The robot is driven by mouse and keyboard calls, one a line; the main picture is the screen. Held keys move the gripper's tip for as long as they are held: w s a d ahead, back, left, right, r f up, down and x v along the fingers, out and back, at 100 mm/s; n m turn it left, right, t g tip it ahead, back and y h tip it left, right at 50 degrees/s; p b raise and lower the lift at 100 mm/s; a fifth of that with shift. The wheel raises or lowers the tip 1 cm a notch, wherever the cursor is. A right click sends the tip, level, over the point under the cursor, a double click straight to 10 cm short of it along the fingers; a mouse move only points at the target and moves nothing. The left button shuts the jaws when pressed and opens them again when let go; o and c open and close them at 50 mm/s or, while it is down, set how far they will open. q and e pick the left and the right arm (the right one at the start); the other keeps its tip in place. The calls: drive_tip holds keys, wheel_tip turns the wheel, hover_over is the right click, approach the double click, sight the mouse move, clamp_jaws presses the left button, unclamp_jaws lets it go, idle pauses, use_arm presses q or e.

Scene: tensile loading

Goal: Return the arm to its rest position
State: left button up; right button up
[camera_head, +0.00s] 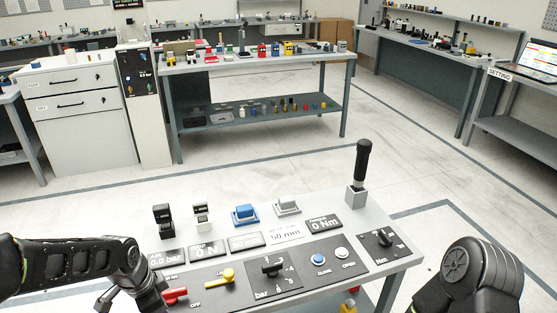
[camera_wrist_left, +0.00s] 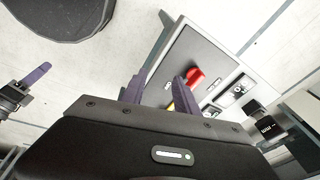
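My left arm (camera_head: 70,258) comes in from the left in the head view, bent over the left front corner of the control panel (camera_head: 215,292). In the left wrist view my left gripper (camera_wrist_left: 164,80) has its two purple fingers apart with nothing between them. The red handle (camera_wrist_left: 195,77) shows beyond the fingertips; I cannot tell the exact gap. In the head view the red handle (camera_head: 175,295) is beside the arm's end. My right arm (camera_head: 470,275) is at the lower right, its gripper out of that view. A purple finger at the left wrist view's left edge looks like my right gripper's.
The panel also carries a yellow lever (camera_head: 222,277), a black selector (camera_head: 272,267), a blue button (camera_head: 318,259) and a tall black-handled lever (camera_head: 361,165). A workbench (camera_head: 300,62) with small items stands behind. The floor between is clear.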

use_arm(q)
drive_tip(key=d+f+n+t+h, duration=0.2)
drive_tip(key=d+f+n+h, duration=0.1)
drive_tip(key=d+f+n, duration=0.7)
drive_tip(key=s+d+f+n+g, duration=0.1)
drive_tip(key=s+d+f, duration=0.4)
drive_tip(key=s, duration=0.4)
drive_tip(key=s+d+f+n+g, duration=0.1)
drive_tip(key=s+d+f+g, duration=0.1)
drive_tip(key=s+d+f, duration=0.4)
drive_tip(key=s+f, duration=0.2)
drive_tip(key=s, duration=0.1)
